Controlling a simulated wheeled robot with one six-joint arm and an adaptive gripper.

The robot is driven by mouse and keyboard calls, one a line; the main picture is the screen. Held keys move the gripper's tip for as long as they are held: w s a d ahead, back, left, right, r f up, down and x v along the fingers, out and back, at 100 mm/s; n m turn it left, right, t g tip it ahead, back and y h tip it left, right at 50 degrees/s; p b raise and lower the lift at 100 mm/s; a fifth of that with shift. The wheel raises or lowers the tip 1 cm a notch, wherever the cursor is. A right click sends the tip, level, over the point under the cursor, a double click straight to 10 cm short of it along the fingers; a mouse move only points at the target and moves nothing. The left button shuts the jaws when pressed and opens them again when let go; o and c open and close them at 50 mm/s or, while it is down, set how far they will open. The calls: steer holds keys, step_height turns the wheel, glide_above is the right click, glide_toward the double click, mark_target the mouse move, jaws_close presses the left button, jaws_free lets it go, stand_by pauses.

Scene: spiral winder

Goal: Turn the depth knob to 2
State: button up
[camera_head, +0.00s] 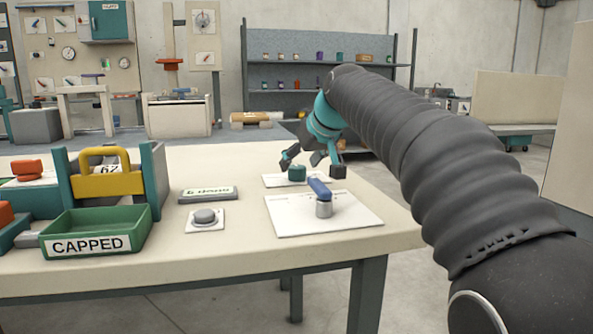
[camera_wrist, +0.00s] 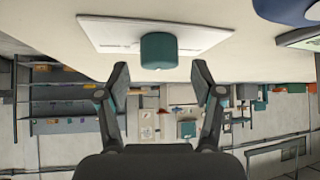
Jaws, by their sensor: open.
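A teal round knob (camera_head: 297,173) stands on a small white plate (camera_head: 271,181) at the back right of the table; I take it for the depth knob. Its markings are too small to read. In the wrist view the knob (camera_wrist: 158,50) is upside down on its white plate (camera_wrist: 105,30). My gripper (camera_head: 313,167) is open and empty, with its fingers close to the knob. In the wrist view the fingertips (camera_wrist: 161,76) are apart on either side of the knob's line, with the knob just beyond them; I see no contact.
A blue lever (camera_head: 319,188) on a grey post stands on a larger white plate (camera_head: 350,220) in front of the knob. A grey button (camera_head: 205,216), a sign (camera_head: 208,194) and a green CAPPED tray (camera_head: 140,235) lie left. Bare table lies between the button and knob.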

steer(key=shift+x, duration=1.4)
steer(key=c, duration=1.1)
steer(key=shift+c, duration=0.2)
